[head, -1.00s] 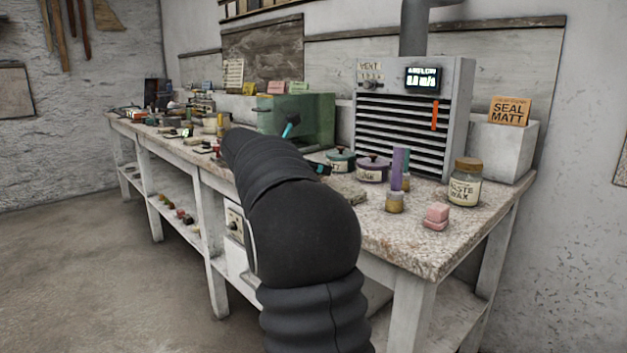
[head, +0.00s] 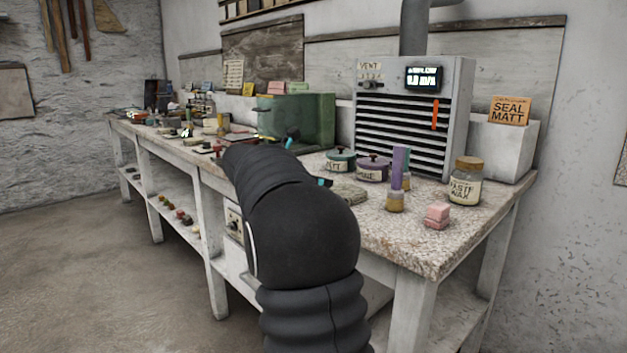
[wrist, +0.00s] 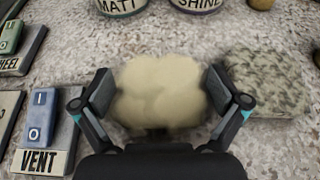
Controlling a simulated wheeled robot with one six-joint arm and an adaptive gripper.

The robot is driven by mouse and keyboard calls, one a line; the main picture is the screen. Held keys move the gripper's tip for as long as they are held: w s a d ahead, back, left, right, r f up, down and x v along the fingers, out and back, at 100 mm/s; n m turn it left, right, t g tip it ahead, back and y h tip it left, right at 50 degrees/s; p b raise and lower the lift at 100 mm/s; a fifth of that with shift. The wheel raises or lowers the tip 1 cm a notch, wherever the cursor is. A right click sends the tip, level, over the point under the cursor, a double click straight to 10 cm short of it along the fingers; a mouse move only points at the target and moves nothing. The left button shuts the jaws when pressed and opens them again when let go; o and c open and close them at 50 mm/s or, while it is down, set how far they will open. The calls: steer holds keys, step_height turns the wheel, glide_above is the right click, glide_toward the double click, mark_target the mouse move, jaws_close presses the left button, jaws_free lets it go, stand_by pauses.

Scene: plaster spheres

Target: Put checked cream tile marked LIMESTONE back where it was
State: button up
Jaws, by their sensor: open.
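I see no tile that I can read as LIMESTONE in either view. In the wrist view my gripper (wrist: 158,92) is open, with one finger on each side of a soft cream fluffy pad (wrist: 160,88). The pad lies on or just above the speckled bench top; I cannot tell if the fingers touch it. In the head view my arm hides most of the gripper and the pad.
A speckled grey-green pad (wrist: 268,82) lies close right of my gripper. MATT (wrist: 122,5) and SHINE (wrist: 198,4) pots stand beyond. A green box (head: 310,115) stands behind my arm in the head view.

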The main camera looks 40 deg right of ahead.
steer(key=shift+r, duration=0.25)
steer(key=w+v, duration=0.1)
steer(key=v, duration=1.1)
steer(key=s+a+f+m+t+y, duration=0.1)
steer(key=s+a+f+m+y, duration=0.3)
steer(key=s, duration=0.6)
steer(key=s+a+f+m+t+y, duration=0.2)
steer(key=s+a+f+m+y, duration=0.3)
steer(key=a, duration=0.8)
steer(key=s+a+f+m+t+y, duration=0.1)
steer(key=s+a+f+m+y, duration=0.3)
steer(key=s+a+f+m, duration=0.4)
steer(key=s+f+m, duration=0.1)
steer(key=s+f, duration=0.3)
steer(key=s, duration=0.3)
steer(key=shift+s+a+m+t+y, duration=0.25)
steer(key=shift+a+m+t+y, duration=0.05)
steer(key=shift+a+m, duration=0.1)
